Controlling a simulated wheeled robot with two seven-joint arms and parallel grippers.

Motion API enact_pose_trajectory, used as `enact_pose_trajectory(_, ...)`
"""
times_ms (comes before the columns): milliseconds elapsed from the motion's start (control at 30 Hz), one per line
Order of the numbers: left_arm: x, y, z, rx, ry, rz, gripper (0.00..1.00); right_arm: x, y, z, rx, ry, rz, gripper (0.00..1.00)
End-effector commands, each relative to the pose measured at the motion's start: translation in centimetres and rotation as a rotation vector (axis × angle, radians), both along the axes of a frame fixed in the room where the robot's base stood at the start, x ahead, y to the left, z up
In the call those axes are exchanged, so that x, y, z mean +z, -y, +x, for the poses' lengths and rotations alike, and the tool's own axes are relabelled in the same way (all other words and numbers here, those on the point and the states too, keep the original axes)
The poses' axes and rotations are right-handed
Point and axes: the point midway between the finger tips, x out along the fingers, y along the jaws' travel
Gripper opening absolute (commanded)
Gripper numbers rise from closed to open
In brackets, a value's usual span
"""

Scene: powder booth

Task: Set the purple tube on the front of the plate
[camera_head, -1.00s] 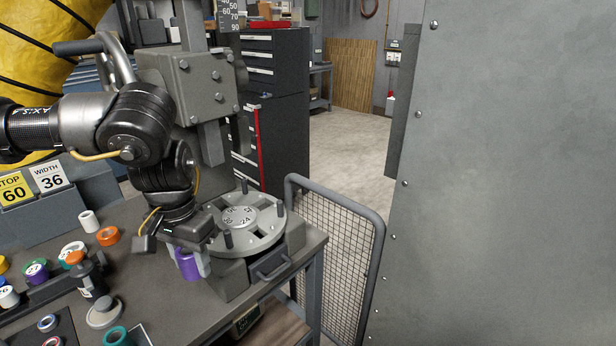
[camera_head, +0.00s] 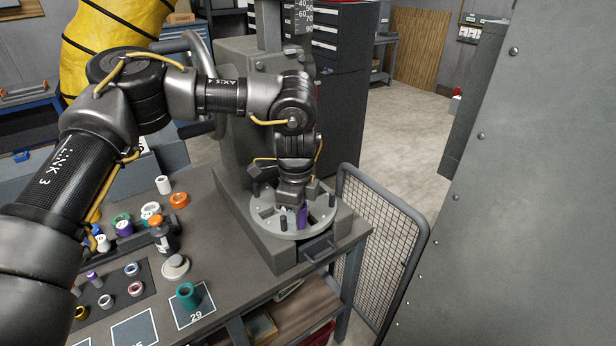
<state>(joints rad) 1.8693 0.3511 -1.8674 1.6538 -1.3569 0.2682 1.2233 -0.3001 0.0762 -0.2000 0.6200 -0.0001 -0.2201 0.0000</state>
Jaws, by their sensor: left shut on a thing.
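My left gripper (camera_head: 296,206) is shut on the purple tube (camera_head: 302,217) and points down over the front part of the round grey plate (camera_head: 265,215). The tube looks upright, between dark pegs standing on the plate. A finger hides part of the tube, and I cannot tell whether its bottom touches the plate. My left wrist covers the plate's middle and back. My right gripper is not in view.
A teal tube (camera_head: 187,295) stands on a card marked 29. A mesh guard (camera_head: 375,245) stands right of the bench.

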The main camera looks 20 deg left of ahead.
Motion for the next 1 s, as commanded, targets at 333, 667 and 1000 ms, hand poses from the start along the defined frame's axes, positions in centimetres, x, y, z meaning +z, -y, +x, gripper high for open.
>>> enact_pose_trajectory(333,0.5,0.7,3.4,-0.929,0.003,-0.001,0.12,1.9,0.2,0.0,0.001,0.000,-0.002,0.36)
enact_pose_trajectory(667,0.8,0.8,5.9,-1.825,0.005,-0.002,0.12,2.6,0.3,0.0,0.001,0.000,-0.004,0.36)
enact_pose_trajectory(1000,1.1,0.4,7.8,-2.729,0.008,-0.003,0.12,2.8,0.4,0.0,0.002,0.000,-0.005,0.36)
